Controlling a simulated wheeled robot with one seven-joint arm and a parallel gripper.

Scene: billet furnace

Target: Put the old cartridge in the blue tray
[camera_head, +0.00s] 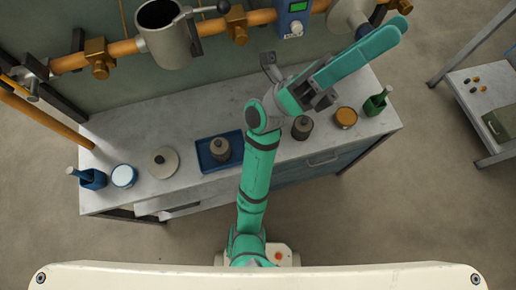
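The blue tray (205,166) lies on the bench left of my arm. A dark grey-brown cartridge (220,150) with a small top knob stands upright in it. A similar dark cartridge (302,128) stands on the bench to the right, just below my gripper in the picture. Which of the two is the old one I cannot tell. My gripper (398,29) points to the upper right, its two long teal fingers above the back of the bench and close to the pipe. I see nothing between the fingers, but their gap is not clear from this angle.
An open-topped metal housing (170,45) with a handle sits on the orange pipe (122,49). A round lid (163,162), a white-topped tin (123,176), an orange-topped tin (346,117) and two bottle holders stand on the bench (130,140). A side table (470,104) is at far right.

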